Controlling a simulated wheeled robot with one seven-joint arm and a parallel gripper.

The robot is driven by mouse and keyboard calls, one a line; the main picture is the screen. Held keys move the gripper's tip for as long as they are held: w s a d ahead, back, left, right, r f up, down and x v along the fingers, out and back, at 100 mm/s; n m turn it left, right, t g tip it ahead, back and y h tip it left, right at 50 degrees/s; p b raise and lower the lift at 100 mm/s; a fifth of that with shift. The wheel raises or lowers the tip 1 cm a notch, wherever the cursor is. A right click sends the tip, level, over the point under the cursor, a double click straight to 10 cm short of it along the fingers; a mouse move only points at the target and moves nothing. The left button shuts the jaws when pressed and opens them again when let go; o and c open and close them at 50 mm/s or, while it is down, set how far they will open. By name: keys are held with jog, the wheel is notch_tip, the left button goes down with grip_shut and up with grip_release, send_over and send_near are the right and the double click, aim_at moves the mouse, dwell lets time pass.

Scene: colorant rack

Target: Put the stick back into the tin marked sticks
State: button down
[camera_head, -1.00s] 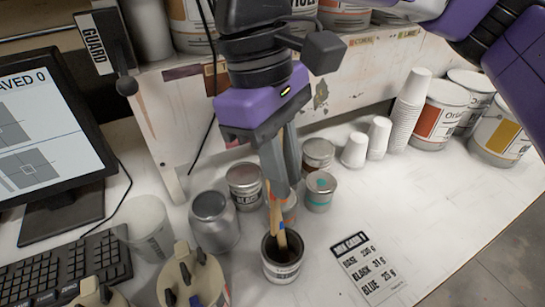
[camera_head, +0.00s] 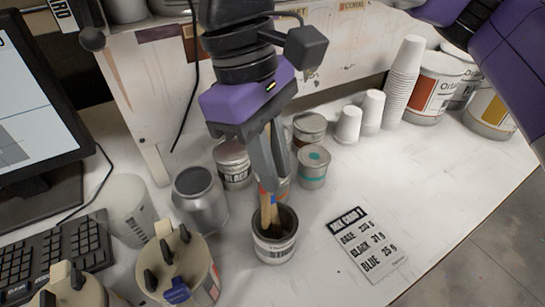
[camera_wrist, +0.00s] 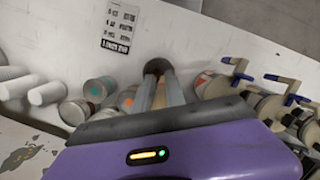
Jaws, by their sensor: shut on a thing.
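The stick's lower end is inside the tin's mouth, and the fingertips are just above the rim. In the wrist view the stick (camera_wrist: 159,95) runs between the fingers toward the dark mouth of the tin (camera_wrist: 158,66). Whether the stick touches the bottom is hidden.
A BLACK tin (camera_head: 233,165), a silver can (camera_head: 200,203) and a teal-topped tin (camera_head: 314,167) stand close around. A pump-top canister (camera_head: 180,268) is at front left. A mix card (camera_head: 367,243) lies to the right.

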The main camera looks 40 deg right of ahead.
jog(key=w+b+x, duration=0.1)
jog(key=b+x, duration=0.1)
jog(key=x, duration=0.4)
jog(key=shift+a+f+b, duration=0.2)
jog(key=shift+f+b, duration=0.1)
jog(key=shift+f, duration=0.1)
jog(key=shift+w, duration=0.1)
jog(key=c, duration=1.3)
grip_release()
jog(key=v, duration=0.7)
jog(key=shift+w+r, duration=0.2)
jog(key=shift+r, duration=0.15)
jog(key=shift+s, duration=0.1)
